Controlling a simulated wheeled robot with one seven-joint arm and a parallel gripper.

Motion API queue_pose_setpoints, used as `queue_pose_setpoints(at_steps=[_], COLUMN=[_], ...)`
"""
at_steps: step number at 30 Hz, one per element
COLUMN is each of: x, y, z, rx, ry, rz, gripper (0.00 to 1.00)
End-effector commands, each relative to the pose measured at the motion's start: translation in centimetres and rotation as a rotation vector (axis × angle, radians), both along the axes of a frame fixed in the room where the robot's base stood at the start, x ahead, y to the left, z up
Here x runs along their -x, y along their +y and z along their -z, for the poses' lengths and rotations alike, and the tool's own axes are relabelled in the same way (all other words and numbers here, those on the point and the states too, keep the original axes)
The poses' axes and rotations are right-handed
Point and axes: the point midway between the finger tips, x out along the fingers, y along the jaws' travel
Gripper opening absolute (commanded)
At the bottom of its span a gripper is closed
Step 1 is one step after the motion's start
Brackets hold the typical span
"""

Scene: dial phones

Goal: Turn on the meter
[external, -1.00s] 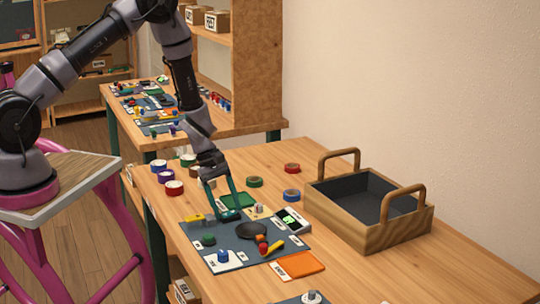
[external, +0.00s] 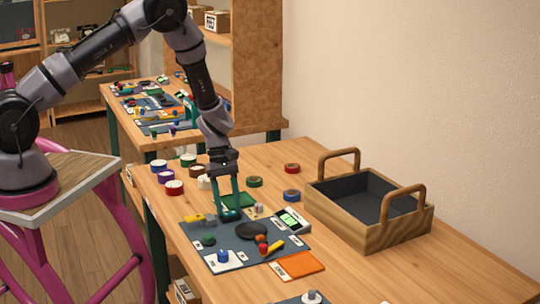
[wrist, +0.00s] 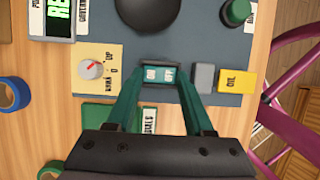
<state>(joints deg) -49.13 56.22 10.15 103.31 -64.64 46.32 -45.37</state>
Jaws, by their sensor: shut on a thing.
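A grey box with a lit green display (external: 291,220), which looks like the meter, stands at the right rear corner of the dark mat. In the wrist view its display (wrist: 58,15) shows the letters "RE", cut off by the frame edge. A small dark switch marked ON and OFF (wrist: 161,75) lies at the mat's back edge. My gripper (external: 230,215) is down at this switch, with its green fingers closed against both sides of it. In the wrist view the gripper (wrist: 160,78) frames the switch; its labels are visible between the fingertips.
A cream block with a red-marked knob (wrist: 92,69) is close beside the switch, opposite a grey-and-yellow part (wrist: 222,80). A black round pad (external: 252,230) lies in front. Tape rolls (external: 174,187) are behind, and a wooden crate (external: 385,236) stands right.

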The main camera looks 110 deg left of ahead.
Motion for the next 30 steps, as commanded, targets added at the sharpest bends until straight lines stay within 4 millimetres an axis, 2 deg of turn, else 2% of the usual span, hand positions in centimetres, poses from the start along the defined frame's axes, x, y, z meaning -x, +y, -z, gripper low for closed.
queue_pose_setpoints(at_steps=[14,15,25,30], x=[-0.3,-0.3,-0.1,0.3], y=[0.1,0.1,0.2,0.8], z=[-0.2,-0.2,-0.2,-2.0], rx=[0.029,0.029,0.029,0.027], ry=[0.035,0.035,0.036,0.035], rz=[-0.001,-0.001,-0.001,-0.001], gripper=[0.0,0.65,0.65,0.65])
